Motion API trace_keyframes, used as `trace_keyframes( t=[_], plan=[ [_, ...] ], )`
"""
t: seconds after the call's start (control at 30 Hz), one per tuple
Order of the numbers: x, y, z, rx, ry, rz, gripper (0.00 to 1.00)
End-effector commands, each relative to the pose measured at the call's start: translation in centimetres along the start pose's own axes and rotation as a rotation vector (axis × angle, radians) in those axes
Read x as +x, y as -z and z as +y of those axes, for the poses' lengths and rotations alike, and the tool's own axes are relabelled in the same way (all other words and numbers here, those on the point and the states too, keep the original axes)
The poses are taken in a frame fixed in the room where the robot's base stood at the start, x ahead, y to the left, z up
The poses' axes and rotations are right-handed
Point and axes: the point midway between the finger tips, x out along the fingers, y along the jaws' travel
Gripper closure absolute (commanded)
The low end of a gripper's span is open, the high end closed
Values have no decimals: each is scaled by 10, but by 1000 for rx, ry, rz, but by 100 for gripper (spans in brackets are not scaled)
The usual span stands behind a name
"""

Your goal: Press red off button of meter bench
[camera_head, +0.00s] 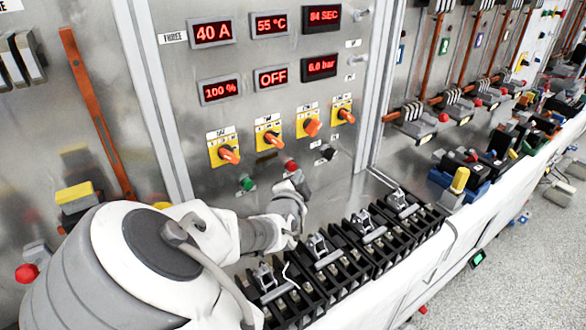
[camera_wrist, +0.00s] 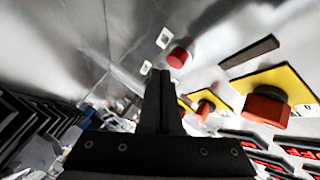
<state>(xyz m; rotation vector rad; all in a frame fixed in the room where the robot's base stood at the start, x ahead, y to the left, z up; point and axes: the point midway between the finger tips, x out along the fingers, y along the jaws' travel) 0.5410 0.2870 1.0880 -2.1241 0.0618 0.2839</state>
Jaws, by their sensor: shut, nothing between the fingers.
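The red button (camera_head: 291,166) sticks out of the grey metal panel, below the row of orange knobs. It also shows in the wrist view (camera_wrist: 178,57), just beyond and slightly right of the fingertips. My gripper (camera_head: 297,178) is shut and empty, its tip close in front of and below the red button in the head view. In the wrist view the closed black fingers (camera_wrist: 160,76) point toward the panel. I cannot tell whether they touch the button. The panel's display (camera_head: 272,77) reads OFF.
A green button (camera_head: 247,183) sits left of the red one and a black button (camera_head: 329,152) right. Orange knobs on yellow plates (camera_head: 268,136) are above. Black breaker units (camera_head: 325,258) with metal clamps stand on the bench below my gripper.

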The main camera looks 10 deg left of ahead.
Motion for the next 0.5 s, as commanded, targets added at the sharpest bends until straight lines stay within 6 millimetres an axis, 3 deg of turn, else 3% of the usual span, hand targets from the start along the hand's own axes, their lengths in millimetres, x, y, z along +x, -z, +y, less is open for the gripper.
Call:
trace_keyframes(
  t=[0.5],
  plan=[
    [-28, 20, 21, 2, -2, 0, 100]
  ],
)
